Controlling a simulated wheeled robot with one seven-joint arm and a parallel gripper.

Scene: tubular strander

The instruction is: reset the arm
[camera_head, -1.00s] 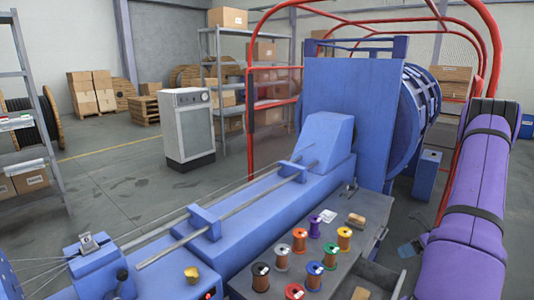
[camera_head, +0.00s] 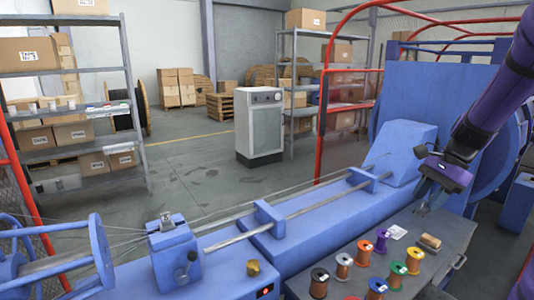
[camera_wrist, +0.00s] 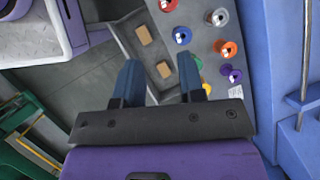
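My arm, purple with black joints, comes in from the right edge of the head view. My gripper (camera_head: 424,208) hangs fingers down near the back end of the grey worktable (camera_head: 452,242), beside the blue machine. In the wrist view its two dark blue fingers (camera_wrist: 160,75) stand apart with nothing between them. Beneath them show colored wire spools (camera_wrist: 226,49) and an open grey tray or drawer (camera_wrist: 128,42) with small tan blocks.
Open floor (camera_head: 195,185) lies beyond, before the shelves.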

